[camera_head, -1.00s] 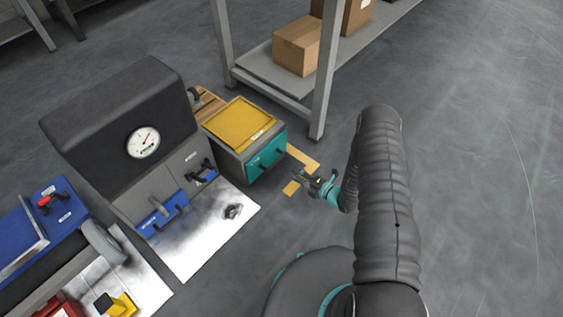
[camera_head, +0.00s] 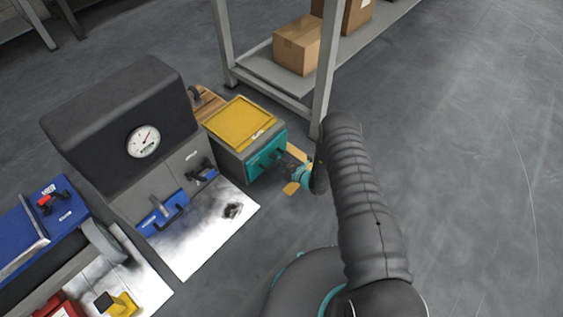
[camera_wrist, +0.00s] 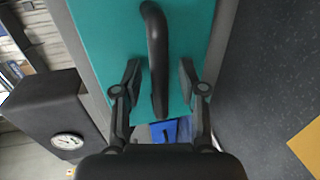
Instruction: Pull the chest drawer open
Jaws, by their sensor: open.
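The chest is a grey box with a yellow top (camera_head: 240,122) and a teal drawer front (camera_head: 265,157), which looks shut. The drawer front fills the top of the wrist view (camera_wrist: 105,35). Its dark bar handle (camera_wrist: 157,60) runs lengthwise down the middle of that view. My gripper (camera_wrist: 160,75) is open, with one finger on each side of the handle's lower part. I cannot tell whether the fingers touch it. In the head view my gripper (camera_head: 287,170) is just in front of the drawer front, partly hidden by my arm.
A grey cabinet with a gauge (camera_head: 143,141) and a blue drawer (camera_head: 162,213) stands left of the chest. A shelf rack (camera_head: 275,78) with cardboard boxes stands behind. A white stained mat (camera_head: 205,235) lies in front of the cabinet. The floor at right is clear.

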